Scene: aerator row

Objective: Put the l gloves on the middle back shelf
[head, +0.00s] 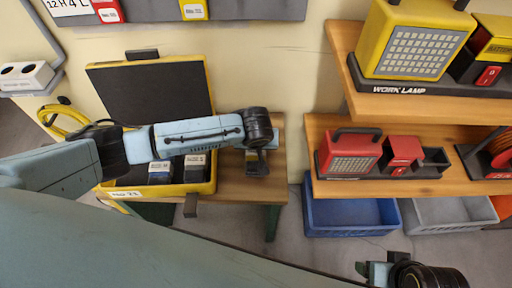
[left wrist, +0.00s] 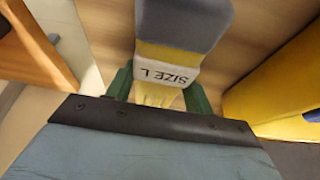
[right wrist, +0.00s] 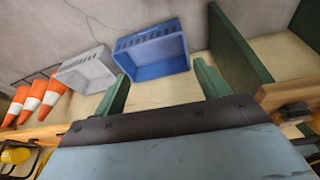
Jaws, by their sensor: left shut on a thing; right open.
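The L gloves (left wrist: 172,70), a grey and yellow pack with a white "SIZE L" label, are between the green fingers of my left gripper (left wrist: 160,95) in the left wrist view. In the head view my left gripper (head: 257,162) points down above the wooden table, right of the open yellow case (head: 208,188); the gloves are mostly hidden there. Two labelled packs (head: 195,166) sit in the case. My right gripper (right wrist: 163,88) is open and empty. In the head view it shows partly at the bottom right (head: 376,270). I cannot tell which shelf is the middle back one.
Wooden shelves stand at the right: the upper (head: 390,108) holds a yellow work lamp (head: 415,45), the lower (head: 400,187) a red lamp (head: 350,152). A blue bin (head: 350,217) and a grey bin (head: 450,215) stand below. Orange cones (right wrist: 35,95) show in the right wrist view.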

